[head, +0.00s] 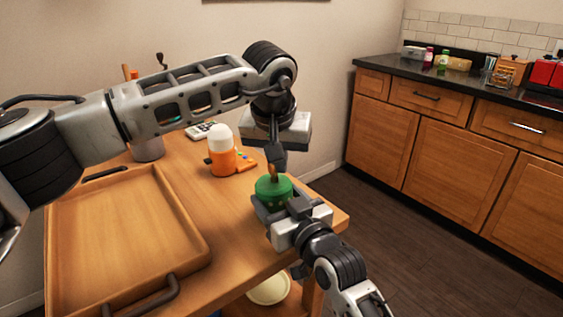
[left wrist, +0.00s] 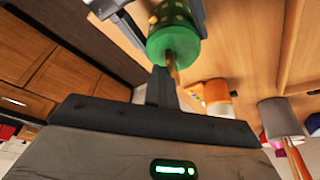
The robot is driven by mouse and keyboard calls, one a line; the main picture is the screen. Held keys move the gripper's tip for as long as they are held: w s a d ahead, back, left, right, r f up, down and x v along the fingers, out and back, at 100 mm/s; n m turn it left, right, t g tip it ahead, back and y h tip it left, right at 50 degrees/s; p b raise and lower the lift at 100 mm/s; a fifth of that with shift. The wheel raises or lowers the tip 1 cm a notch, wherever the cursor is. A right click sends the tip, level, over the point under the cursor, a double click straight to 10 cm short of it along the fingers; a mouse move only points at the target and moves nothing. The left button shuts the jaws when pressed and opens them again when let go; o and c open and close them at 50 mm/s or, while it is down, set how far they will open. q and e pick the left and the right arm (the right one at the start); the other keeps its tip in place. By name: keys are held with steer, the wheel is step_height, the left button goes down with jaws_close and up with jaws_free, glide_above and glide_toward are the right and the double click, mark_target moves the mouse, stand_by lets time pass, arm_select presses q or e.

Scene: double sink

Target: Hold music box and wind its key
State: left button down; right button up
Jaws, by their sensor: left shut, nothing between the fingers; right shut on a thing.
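The music box is a green cylinder (head: 273,190) near the table's right edge in the head view. It also shows at the top of the left wrist view (left wrist: 174,40), with light dots on its side. Its key (head: 273,171) is a brownish piece rising from the top. It shows in the left wrist view (left wrist: 173,68) beside the fingers. My right gripper (head: 274,208) is shut on the music box from the front right. My left gripper (head: 276,160) is above the box, pointing down, shut and empty, with its fingertips close by the key. I cannot tell whether they touch it.
A wooden tray (head: 125,225) with dark handles fills the table's left part. An orange bottle with a white top (head: 221,155) stands behind the music box. A grey cup (head: 147,148) holding tools stands farther back. A counter with cabinets (head: 440,125) is across the floor.

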arm_select(q)
steer(key=shift+w+a+f, duration=0.15)
steer(key=shift+w+a, duration=0.3)
steer(key=shift+a, duration=0.1)
steer(key=d, duration=0.5)
steer(key=a+r, duration=0.3)
steer(key=r, duration=0.6)
steer(key=shift+s, duration=0.15)
steer(key=c, duration=1.8)
jaws_free()
steer(key=shift+a+r, duration=0.15)
steer(key=shift+r, duration=0.1)
steer(key=shift+o, duration=1)
steer(key=shift+s+r, duration=0.15)
steer(key=shift+s, duration=0.05)
steer(key=s+n+y, duration=0.2)
steer(key=s+n, duration=0.3)
steer(key=n, duration=0.2)
steer(key=shift+t, duration=0.4)
steer(key=x, duration=1)
steer(key=shift+w+a+f, duration=0.25)
steer(key=shift+w+a, duration=0.05)
steer(key=shift+w, duration=0.15)
